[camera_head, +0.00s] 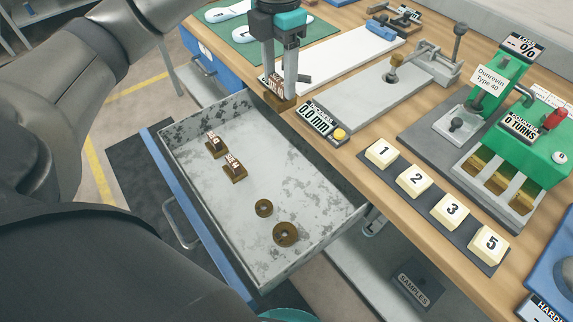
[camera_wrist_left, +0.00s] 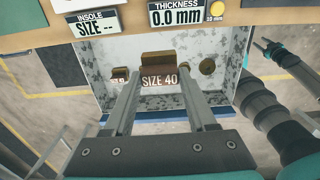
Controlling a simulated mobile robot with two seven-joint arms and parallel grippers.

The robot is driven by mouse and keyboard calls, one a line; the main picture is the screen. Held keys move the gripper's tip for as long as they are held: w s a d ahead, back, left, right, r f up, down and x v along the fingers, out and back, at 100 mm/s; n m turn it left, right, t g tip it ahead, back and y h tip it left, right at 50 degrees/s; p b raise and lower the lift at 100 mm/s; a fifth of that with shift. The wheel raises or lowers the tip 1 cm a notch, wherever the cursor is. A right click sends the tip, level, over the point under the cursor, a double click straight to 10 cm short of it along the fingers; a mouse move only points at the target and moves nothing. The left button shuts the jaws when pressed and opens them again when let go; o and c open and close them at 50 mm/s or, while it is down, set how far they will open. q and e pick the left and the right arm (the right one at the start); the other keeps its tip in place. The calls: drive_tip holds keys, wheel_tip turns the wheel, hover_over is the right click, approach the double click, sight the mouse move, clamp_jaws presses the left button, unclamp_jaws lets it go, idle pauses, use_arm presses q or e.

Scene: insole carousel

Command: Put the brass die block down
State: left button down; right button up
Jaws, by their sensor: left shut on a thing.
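In the left wrist view the held block (camera_wrist_left: 158,61) reads SIZE 40, between the fingertips. In the head view it shows by the bench's front edge at the open drawer's inner end; its height above the drawer is hard to tell. The grey drawer (camera_head: 318,205) holds two more labelled brass blocks, one (camera_head: 216,146) behind the other (camera_head: 235,172). My right gripper (camera_wrist_left: 268,46) shows small at the right of the left wrist view; its opening is unclear.
A thickness display (camera_head: 317,119) sits on the bench edge beside the held block. Numbered keys (camera_head: 415,181) line the bench edge to the right. The drawer floor has clear room.

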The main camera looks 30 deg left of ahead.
sight(280, 106)
use_arm(q)
wheel_tip(280, 106, down, 7)
drive_tip(key=shift+r+b, duration=0.1)
drive_tip(key=shift+b, duration=0.95)
drive_tip(key=shift+f+b, duration=1.65)
drive_tip(key=shift+f, duration=5.1)
use_arm(e)
drive_tip(key=w+a+r, duration=0.1)
drive_tip(key=w+a, duration=0.3)
drive_tip(key=w, duration=0.5)
use_arm(q)
drive_tip(key=shift+f+b, duration=0.1)
drive_tip(key=shift+b, duration=0.2)
use_arm(e)
drive_tip(key=shift+w+r, duration=0.1)
use_arm(q)
drive_tip(key=shift+c, duration=1)
unclamp_jaws()
use_arm(e)
drive_tip(key=shift+w+r, duration=0.1)
